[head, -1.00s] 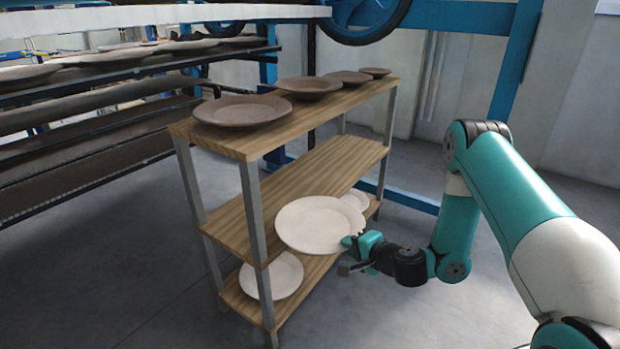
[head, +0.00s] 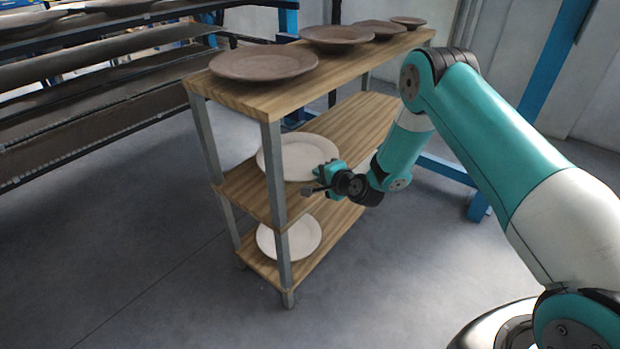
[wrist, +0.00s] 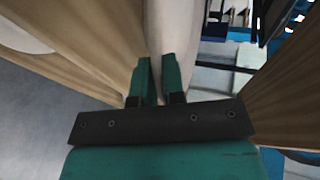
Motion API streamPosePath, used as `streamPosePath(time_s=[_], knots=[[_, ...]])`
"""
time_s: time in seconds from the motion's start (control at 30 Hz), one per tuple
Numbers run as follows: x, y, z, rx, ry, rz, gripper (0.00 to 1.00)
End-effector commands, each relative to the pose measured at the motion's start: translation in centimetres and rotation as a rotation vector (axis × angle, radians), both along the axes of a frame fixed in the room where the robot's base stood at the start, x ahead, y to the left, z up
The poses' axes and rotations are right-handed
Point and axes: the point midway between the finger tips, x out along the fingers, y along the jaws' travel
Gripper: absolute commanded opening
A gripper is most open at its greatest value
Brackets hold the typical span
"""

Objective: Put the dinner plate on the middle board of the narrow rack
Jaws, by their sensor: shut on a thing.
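The pale dinner plate (head: 287,157) is inside the narrow rack, over the near end of the wooden middle board (head: 352,121). It lies roughly level. I cannot tell whether it touches the board or is just above it. My gripper (head: 326,174) is shut on the plate's right rim, at the long open side of the rack. In the wrist view the plate (wrist: 172,32) shows edge-on between the two teal fingers (wrist: 160,78). The rack's near post stands in front of part of the plate.
Several brown plates, one of them large (head: 264,63), stand on the rack's top board (head: 262,98) above the held plate. Another pale plate (head: 289,240) lies on the bottom board (head: 262,268). A dark multi-tier rack (head: 100,120) is at left. The middle board's far part looks clear.

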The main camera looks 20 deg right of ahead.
Motion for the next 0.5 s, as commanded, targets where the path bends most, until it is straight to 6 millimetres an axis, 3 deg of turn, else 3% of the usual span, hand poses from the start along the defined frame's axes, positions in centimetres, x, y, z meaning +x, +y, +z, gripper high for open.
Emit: streamPosePath(time_s=[0.1, 0.4, 0.5], knots=[[1.7, 1.4, 0.1, 0.002, -0.008, 0.002, 0.0], [3.5, 2.6, 0.2, 0.003, -0.006, -0.001, 0.0], [3.3, 2.4, -1.9, 0.003, 0.0, -0.003, 0.0]])
